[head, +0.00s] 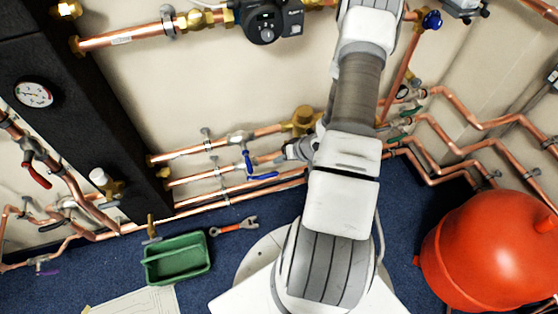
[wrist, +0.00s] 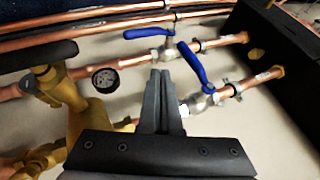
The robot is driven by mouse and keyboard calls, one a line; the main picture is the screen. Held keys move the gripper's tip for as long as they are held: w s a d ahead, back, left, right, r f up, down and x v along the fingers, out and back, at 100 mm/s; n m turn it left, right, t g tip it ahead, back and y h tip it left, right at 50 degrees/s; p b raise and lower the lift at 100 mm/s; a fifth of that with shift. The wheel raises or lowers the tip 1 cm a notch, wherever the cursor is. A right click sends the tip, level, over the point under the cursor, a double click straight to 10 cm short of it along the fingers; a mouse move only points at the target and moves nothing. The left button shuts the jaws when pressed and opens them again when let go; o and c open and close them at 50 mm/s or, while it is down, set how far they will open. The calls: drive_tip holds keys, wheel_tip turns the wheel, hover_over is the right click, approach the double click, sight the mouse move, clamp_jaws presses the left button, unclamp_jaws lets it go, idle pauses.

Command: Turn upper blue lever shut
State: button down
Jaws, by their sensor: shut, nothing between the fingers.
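Copper pipes (head: 185,153) run along the wall into a black panel (head: 85,110). A brass fitting (wrist: 72,95) stands close to my gripper's left in the wrist view. A green tray (head: 177,278), a wrench (head: 235,226) and a red tank (head: 490,250) are on the blue floor.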

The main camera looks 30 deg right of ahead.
sight(248, 163)
drive_tip(key=w+a+f+b, duration=0.3)
drive_tip(key=w+a+f, duration=0.2)
idle(0.4)
drive_tip(key=shift+a, duration=0.1)
drive_tip(key=shift+w+a+f, duration=0.1)
drive_tip(key=shift+w+a, duration=0.2)
drive_tip(key=shift+a, duration=0.45)
